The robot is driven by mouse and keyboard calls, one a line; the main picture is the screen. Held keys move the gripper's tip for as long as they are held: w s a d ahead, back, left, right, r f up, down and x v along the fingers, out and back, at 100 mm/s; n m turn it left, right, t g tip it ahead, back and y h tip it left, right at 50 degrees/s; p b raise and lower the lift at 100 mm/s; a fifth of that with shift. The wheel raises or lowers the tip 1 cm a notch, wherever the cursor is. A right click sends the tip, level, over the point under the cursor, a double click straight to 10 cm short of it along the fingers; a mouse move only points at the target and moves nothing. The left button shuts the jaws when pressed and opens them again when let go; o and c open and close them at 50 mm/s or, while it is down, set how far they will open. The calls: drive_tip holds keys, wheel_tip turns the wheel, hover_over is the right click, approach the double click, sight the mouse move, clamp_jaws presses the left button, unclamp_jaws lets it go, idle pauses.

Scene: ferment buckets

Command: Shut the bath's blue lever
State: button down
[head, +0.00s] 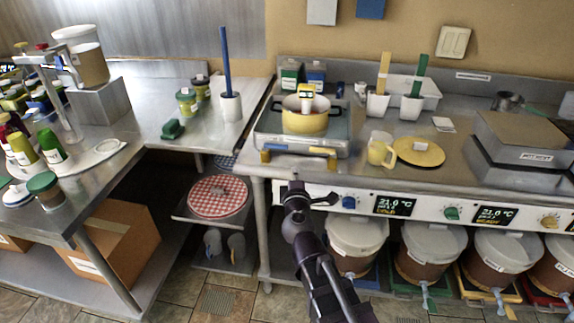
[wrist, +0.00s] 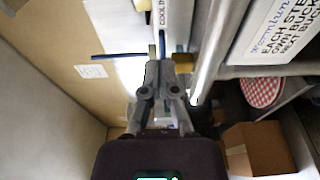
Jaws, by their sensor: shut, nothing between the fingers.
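The bath (head: 338,128) is a shallow steel tray on the counter's left end, with a yellow pot (head: 304,121) on it. At its front left corner is a small blue part, which looks like the blue lever (head: 265,156), beside yellow fittings. A yellow handle (head: 322,151) is on its front right. My gripper (head: 297,186) is below the bath's front edge in the head view, apart from the blue part there. In the wrist view my gripper (wrist: 161,65) is shut and empty, with a blue strip just beyond its tips; contact cannot be told.
A yellow jug (head: 381,150) and yellow plate stand right of the bath. A control panel (head: 420,208) runs under the counter edge, above several lidded buckets. A shelf with a checkered lid (head: 217,197) is at lower left. A blue-handled brush (head: 224,60) stands in a white cup.

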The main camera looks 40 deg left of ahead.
drive_tip(key=shift+s+d, duration=0.15)
drive_tip(key=shift+d, duration=0.55)
drive_tip(key=shift+s+d, duration=0.15)
drive_tip(key=shift+d, duration=0.55)
drive_tip(key=shift+w, duration=0.1)
drive_tip(key=w+d+f+m+h, duration=0.3)
drive_tip(key=w+d+m+h, duration=0.25)
drive_tip(key=d, duration=0.45)
drive_tip(key=w+d+f+m+g+h, duration=0.1)
drive_tip(key=w+d+f+m+h, duration=0.35)
drive_tip(key=d, duration=0.65)
drive_tip(key=w+d+f+m+h, duration=0.1)
drive_tip(key=w+d+m+h, duration=0.3)
drive_tip(key=w+d+m, duration=0.45)
drive_tip(key=s+d+f+m+g+y, duration=0.1)
drive_tip(key=s+d+f+m+g, duration=0.25)
drive_tip(key=d, duration=0.55)
drive_tip(key=s+d+f+m+g, duration=0.25)
drive_tip(key=s+d+g, duration=0.2)
drive_tip(key=d, duration=0.45)
drive_tip(key=s+d+f+m+g+y, duration=0.15)
drive_tip(key=s+d+f+g, duration=0.25)
drive_tip(key=d, duration=0.5)
wheel_tip(320, 180, up, 16)
drive_tip(key=p, duration=1.6)
drive_tip(key=shift+w, duration=0.15)
drive_tip(key=shift+a+h, duration=0.1)
drive_tip(key=shift+h, duration=0.15)
